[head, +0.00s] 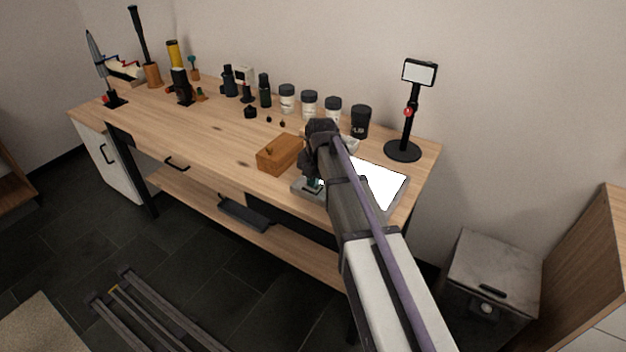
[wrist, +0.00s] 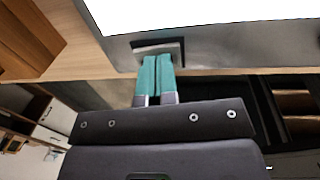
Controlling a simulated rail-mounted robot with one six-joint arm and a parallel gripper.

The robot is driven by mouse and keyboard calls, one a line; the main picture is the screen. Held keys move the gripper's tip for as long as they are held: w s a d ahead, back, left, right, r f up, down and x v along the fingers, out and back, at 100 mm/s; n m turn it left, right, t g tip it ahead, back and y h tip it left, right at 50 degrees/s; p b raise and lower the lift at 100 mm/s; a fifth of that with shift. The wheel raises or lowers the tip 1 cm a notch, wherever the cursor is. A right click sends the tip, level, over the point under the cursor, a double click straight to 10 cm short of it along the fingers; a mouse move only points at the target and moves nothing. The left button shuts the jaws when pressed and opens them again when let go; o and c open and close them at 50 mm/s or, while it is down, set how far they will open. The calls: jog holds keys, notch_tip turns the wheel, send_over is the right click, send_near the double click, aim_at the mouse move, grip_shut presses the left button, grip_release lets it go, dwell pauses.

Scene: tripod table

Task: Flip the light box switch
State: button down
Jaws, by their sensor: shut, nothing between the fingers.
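The light box (head: 384,184) lies on the right part of the wooden table, with its white panel lit. In the wrist view its grey frame (wrist: 230,34) and bright panel fill the top. The switch (wrist: 160,48) is a dark rectangular plate on the frame's edge. My gripper (wrist: 157,62) is shut and empty, its two teal fingers side by side with tips over the lower part of the switch. I cannot tell if the tips touch it. In the head view my gripper (head: 314,185) is at the box's near left edge, and my arm hides part of the box.
A wooden box (head: 279,154) stands just left of the light box. Several jars and a black cup (head: 360,121) stand behind. A lamp-like stand (head: 403,150) is at the back right. The table front (head: 215,165) is clear.

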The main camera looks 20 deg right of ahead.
aim_at(319, 189)
notch_tip(319, 189, up, 14)
jog(key=s+d+p, duration=0.1)
jog(key=p, duration=1.3)
jog(key=shift+s, duration=0.15)
jog(key=shift+d+f, duration=0.1)
